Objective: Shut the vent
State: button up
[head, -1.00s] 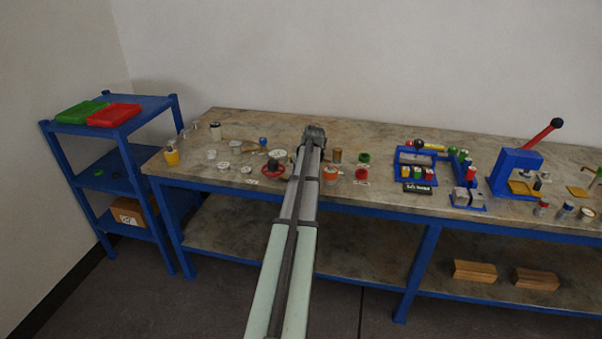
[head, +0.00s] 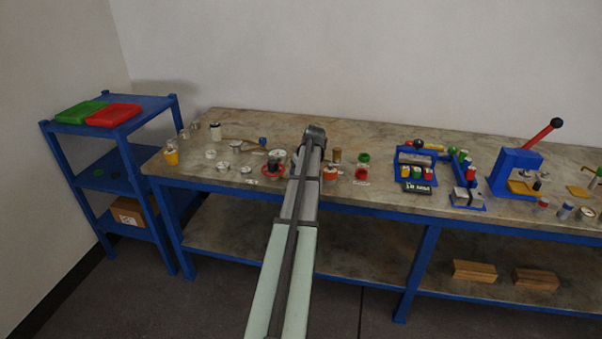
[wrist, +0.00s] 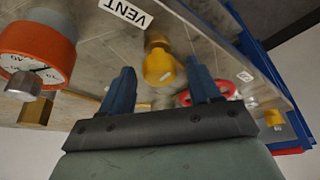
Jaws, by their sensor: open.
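In the wrist view a yellow knob-like fitting (wrist: 158,66) on the bench stands beside a white label reading VENT (wrist: 126,12). My gripper (wrist: 160,74) is open, with its two blue fingers apart and the yellow fitting showing in the gap between them. I see no contact, and how far the fitting is from the fingertips is hard to tell. In the head view my arm's end (head: 314,134) is over the bench; it hides the fingers and the fitting.
An orange-red gauge (wrist: 36,56) is at the left in the wrist view, and a red handwheel (wrist: 218,90) is behind the right finger. The worktop (head: 370,138) carries several small parts on both sides of my arm. A blue press (head: 515,170) stands to the right.

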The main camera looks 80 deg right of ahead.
jog(key=shift+r, duration=0.1)
jog(key=v, duration=1.3)
jog(key=shift+a+r, duration=0.2)
jog(key=shift+r, duration=0.05)
jog(key=shift+s, duration=0.15)
